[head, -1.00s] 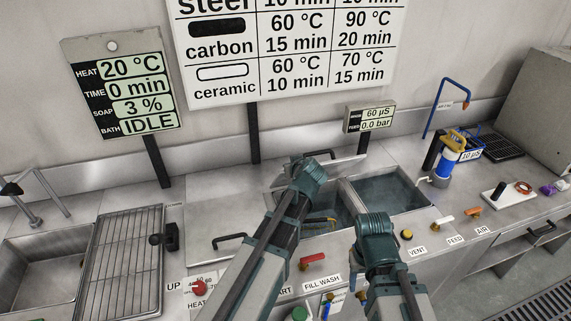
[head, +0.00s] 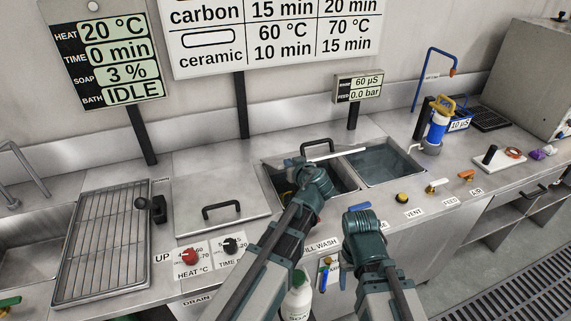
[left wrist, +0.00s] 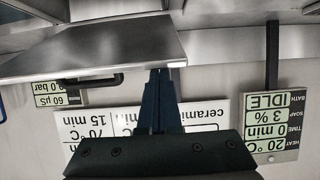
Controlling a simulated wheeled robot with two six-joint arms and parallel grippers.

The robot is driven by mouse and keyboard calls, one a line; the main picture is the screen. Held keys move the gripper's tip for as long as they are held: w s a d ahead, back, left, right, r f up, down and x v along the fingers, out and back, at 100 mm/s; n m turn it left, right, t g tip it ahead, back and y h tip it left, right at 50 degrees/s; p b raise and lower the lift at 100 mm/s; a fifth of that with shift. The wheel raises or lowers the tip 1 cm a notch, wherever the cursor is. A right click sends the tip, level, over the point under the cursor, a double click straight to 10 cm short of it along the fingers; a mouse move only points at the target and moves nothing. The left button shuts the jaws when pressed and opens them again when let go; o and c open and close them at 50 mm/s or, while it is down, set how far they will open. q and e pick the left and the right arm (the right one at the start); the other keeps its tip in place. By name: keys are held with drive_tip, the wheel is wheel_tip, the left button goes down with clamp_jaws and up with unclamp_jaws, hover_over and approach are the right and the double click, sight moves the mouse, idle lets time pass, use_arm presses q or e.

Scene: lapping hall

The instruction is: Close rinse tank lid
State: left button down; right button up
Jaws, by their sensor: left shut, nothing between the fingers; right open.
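The rinse tank lid (head: 345,156) is raised over the back of the open tank and shows nearly edge-on as a thin pale strip. Its dark handle (head: 317,146) stands behind the strip. In the left wrist view the lid is a grey panel (left wrist: 100,45) with the handle (left wrist: 88,80) beyond its edge. My left gripper (head: 308,176) is over the open tank in front of the lid. Its shut, empty fingers (left wrist: 159,78) are close to the lid's edge; contact cannot be told. My right gripper (head: 358,216) is open and empty at the counter's front; its fingertips are mostly hidden.
Two open basins (head: 383,166) are in the counter. A closed lid (head: 215,178) with a handle lies left of them. A wire rack (head: 105,240), red knob (head: 190,256), several valve handles (head: 437,185) and a blue filter (head: 437,128) stand around. A white bottle (head: 297,298) is below.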

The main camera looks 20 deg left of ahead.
use_arm(q)
drive_tip(key=s+d+f+b, duration=0.1)
drive_tip(key=f+b, duration=0.3)
drive_tip(key=s+d+f+b, duration=0.1)
drive_tip(key=f+b, duration=0.3)
drive_tip(key=s+f+b, duration=0.2)
drive_tip(key=f+b, duration=0.2)
drive_tip(key=f, duration=0.1)
drive_tip(key=shift+d+f, duration=0.1)
drive_tip(key=shift+d, duration=0.3)
